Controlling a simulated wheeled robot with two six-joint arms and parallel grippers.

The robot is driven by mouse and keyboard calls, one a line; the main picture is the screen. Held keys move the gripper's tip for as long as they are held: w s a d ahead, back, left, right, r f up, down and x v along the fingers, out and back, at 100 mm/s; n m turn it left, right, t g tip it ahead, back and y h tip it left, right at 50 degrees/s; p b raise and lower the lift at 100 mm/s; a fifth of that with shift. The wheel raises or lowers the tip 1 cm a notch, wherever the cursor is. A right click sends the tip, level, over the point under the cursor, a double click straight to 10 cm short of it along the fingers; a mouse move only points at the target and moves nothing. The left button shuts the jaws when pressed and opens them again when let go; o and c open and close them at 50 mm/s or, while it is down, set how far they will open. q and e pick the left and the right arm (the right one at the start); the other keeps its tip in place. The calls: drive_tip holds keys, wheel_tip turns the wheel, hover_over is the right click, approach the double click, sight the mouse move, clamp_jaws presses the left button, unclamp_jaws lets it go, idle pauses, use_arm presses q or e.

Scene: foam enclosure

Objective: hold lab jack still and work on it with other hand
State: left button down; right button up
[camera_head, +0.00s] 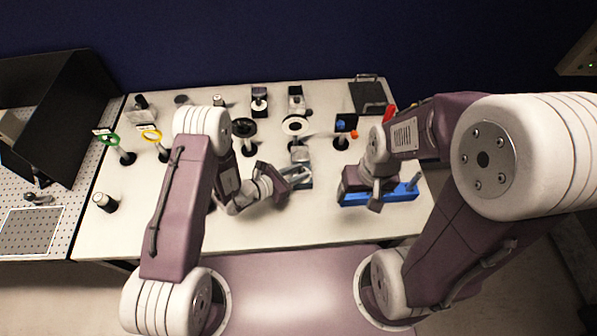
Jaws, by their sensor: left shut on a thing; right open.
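The lab jack (301,156) looks like a small grey device near the middle of the white table, with a flat top and a bluish base. My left gripper (292,178) reaches it from the left and front and is shut on it. The fingers and wrist cover part of the jack, so its lower left side is hidden. My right gripper (376,197) is open, to the right of the jack and apart from it. It is above or in front of a blue tray-like block (403,192), and its fingers are hard to make out.
A dark cylinder (105,202) is at the front left.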

idle(0.5)
use_arm(q)
drive_tip(key=c, duration=1.1)
unclamp_jaws()
drive_tip(key=shift+a, duration=0.1)
drive_tip(key=v, duration=1.2)
